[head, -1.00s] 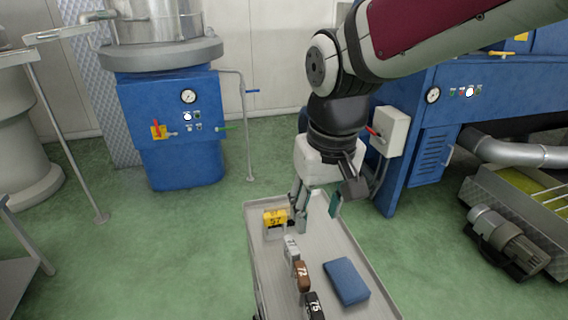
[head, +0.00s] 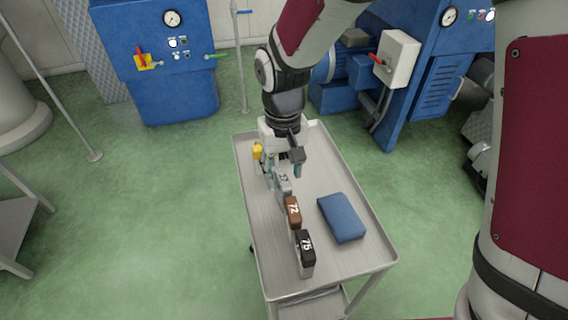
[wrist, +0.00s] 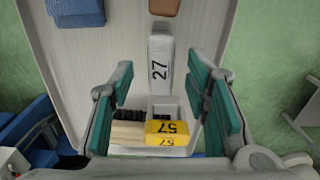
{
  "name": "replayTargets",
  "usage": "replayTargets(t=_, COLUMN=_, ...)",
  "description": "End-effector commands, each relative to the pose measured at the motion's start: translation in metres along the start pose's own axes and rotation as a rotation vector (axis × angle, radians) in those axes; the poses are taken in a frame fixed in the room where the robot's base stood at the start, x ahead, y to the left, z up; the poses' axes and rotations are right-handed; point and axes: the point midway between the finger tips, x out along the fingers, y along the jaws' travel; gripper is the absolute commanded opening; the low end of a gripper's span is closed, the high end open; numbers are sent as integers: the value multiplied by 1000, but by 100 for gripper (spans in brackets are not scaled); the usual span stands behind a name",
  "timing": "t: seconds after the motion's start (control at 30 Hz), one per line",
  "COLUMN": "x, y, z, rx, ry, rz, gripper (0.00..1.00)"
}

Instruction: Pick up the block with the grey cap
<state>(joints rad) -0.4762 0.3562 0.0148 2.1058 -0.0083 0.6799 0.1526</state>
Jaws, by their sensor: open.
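The block with the grey cap (wrist: 160,62), marked 27, stands on the trolley top (wrist: 110,55). In the head view it (head: 284,184) is partly hidden by my gripper (head: 284,168). In the wrist view my gripper (wrist: 161,75) is open, with one teal-padded finger on each side of the picture. The grey cap shows between and beyond the fingertips, and I see no contact. The yellow-capped block (wrist: 166,128), marked 57, is nearer the palm; it also shows left of my gripper in the head view (head: 257,152).
A brown-capped block (head: 292,211) marked 72 and a black-capped block (head: 306,246) marked 75 continue the row towards the near end. A blue pad-like item (head: 342,217) lies right of them. A brush-like item (wrist: 128,132) lies beside the yellow block. The trolley has a raised rim.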

Motion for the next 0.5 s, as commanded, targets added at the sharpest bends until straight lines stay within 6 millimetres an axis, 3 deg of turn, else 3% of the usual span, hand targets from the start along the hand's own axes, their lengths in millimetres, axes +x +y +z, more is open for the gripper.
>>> replayTargets(t=0.27, x=21, y=0, z=1, rx=0, ry=-3, rz=1, gripper=43)
replayTargets(t=0.5, x=55, y=0, z=0, rx=0, ry=-2, rz=0, gripper=43)
